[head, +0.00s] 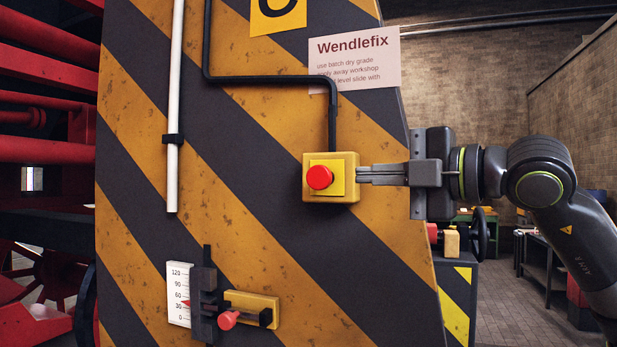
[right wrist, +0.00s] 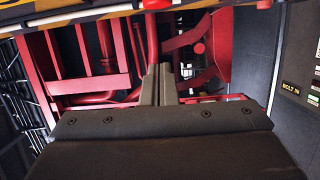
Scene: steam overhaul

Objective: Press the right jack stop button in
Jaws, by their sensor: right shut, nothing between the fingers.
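A red mushroom-style button (head: 320,177) sits on a yellow box (head: 345,194) on the striped panel. It stands out from its yellow plate. My right gripper (head: 362,175) comes in from the right with its fingers shut and empty. The fingertips are level with the button, at the right edge of the yellow box; I cannot tell whether they touch it. In the right wrist view the shut fingers (right wrist: 160,75) point away from the camera, and a red knob (right wrist: 155,4) shows at the top edge. My left gripper is out of view.
A scale (head: 179,294) with a slider and a red knob (head: 228,320) is low on the panel. A black conduit (head: 265,79) runs to the box, beside a paper note (head: 355,60). Red machinery (head: 45,130) stands at left. Behind my arm is another yellow box (head: 452,242).

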